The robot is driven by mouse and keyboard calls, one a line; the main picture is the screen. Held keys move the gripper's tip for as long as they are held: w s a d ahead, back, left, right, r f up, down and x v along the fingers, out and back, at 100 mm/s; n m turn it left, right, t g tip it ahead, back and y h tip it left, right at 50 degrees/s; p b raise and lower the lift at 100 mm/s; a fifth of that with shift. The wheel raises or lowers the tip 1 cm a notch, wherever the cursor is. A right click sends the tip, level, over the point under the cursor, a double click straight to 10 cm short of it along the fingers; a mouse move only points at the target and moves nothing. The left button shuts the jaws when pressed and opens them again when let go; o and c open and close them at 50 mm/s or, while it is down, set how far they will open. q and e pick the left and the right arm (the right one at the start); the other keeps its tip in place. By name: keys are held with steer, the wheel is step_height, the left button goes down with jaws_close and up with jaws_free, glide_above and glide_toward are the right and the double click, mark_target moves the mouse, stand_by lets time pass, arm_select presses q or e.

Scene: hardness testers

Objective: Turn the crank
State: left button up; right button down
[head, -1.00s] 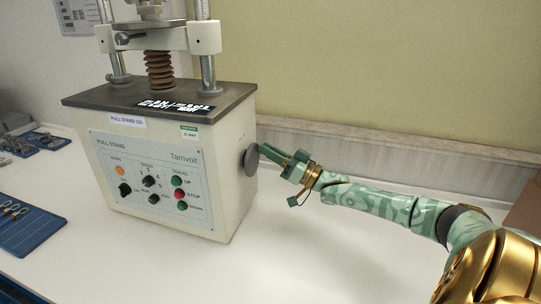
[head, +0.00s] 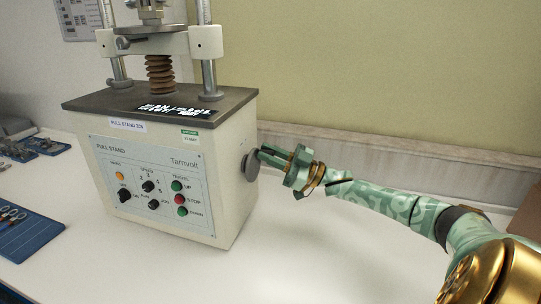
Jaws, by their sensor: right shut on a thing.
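The pull stand (head: 175,165) is a cream box with a dark top plate, a front panel of knobs and buttons, and columns above. The crank (head: 250,165) shows as a grey disc on its right side. My right gripper (head: 264,152) is at the disc's upper edge, its green fingers shut on a part of the crank. The fingers hide the gripped part, so I cannot see its shape. My left gripper is out of view.
Blue trays (head: 26,232) with small metal parts lie on the white table at the left. The table (head: 310,260) in front of and below my right arm is clear. A low ledge (head: 400,155) runs along the back wall.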

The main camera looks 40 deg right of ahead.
steer(key=shift+f, duration=0.1)
steer(key=c, duration=1.3)
jaws_free()
steer(key=p+v, duration=0.2)
steer(key=v, duration=1.4)
steer(key=shift+s, duration=0.15)
steer(key=shift+f, duration=0.1)
